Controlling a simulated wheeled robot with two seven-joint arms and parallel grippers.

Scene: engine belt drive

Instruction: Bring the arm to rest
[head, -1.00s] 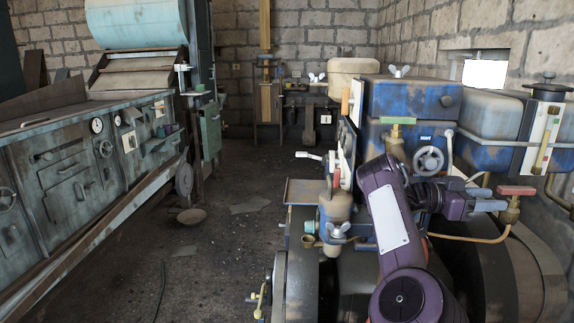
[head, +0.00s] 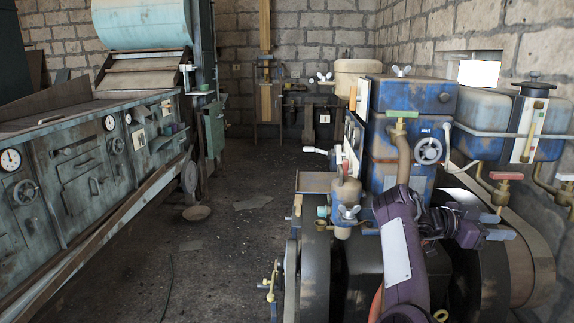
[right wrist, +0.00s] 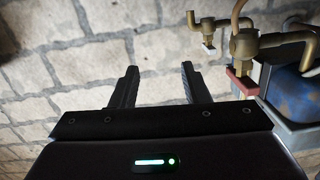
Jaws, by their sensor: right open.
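My right arm, purple with a white panel, reaches up from the bottom of the head view in front of the engine. Its gripper (head: 509,234) points to the right, low beside the engine's pipes. In the right wrist view the two dark fingers (right wrist: 158,84) stand apart with nothing between them, and stone wall shows behind them. The blue engine (head: 400,150) fills the right side of the head view, its lower part partly hidden by my arm. My left gripper is not in view.
A red-handled valve (head: 505,177) is above my right gripper; valves on brass pipes (right wrist: 243,50) also show right of the fingers in the wrist view. A grey-green control cabinet (head: 75,185) lines the left. The floor (head: 230,240) between is mostly open.

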